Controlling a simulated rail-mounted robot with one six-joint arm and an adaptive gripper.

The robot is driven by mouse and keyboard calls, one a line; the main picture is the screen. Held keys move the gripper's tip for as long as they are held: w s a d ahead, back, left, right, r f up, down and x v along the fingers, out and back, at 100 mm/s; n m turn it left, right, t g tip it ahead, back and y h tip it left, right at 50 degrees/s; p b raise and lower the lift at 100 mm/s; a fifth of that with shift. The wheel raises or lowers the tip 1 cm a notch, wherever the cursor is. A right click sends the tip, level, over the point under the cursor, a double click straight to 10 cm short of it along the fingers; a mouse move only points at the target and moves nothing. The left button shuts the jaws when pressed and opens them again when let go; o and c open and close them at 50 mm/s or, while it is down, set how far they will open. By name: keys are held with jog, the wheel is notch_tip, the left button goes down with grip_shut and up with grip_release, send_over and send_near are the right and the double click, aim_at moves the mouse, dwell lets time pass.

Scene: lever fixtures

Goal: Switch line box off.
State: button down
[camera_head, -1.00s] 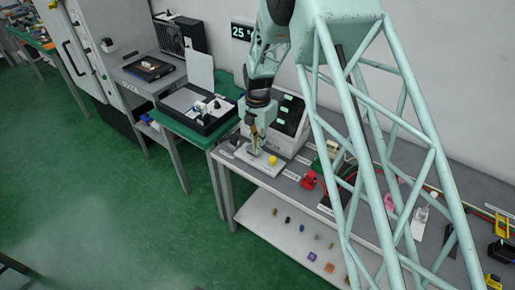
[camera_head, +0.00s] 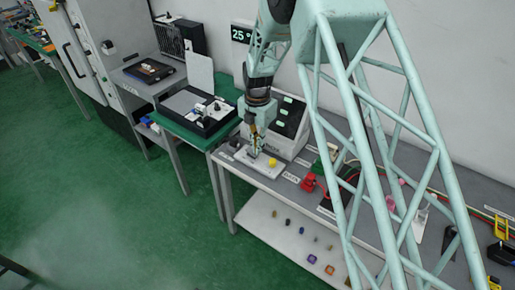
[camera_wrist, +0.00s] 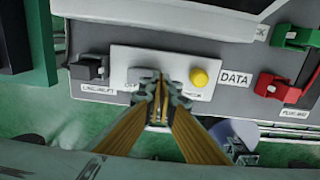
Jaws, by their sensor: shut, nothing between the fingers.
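A white box plate (camera_wrist: 120,62) with a round yellow knob (camera_wrist: 199,77) lies on the grey bench. The white plate also shows in the head view (camera_head: 264,168), with the yellow knob (camera_head: 272,162) on its right part. My gripper (camera_wrist: 162,88) is shut and empty, its fingertips over the middle of the plate. In the head view my gripper (camera_head: 253,154) points down at the plate. The fingers hide the plate's middle, so any lever there cannot be seen, nor its position. I cannot tell whether the fingertips touch the plate. Small labels on the plate are partly hidden.
A black clamp-like part (camera_wrist: 89,68) sits left of the plate. A "DATA" label (camera_wrist: 235,78) and a red fixture (camera_wrist: 277,88) are to the right, with a green one (camera_wrist: 291,38) behind. A grey-white console (camera_head: 277,138) stands behind the plate. The green floor is clear in front.

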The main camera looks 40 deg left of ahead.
jog(key=shift+r, duration=0.1)
jog(key=d+r+p, duration=0.1)
jog(key=d+r, duration=0.2)
jog(key=r, duration=1)
jog(key=shift+r, duration=0.25)
dwell(0.4)
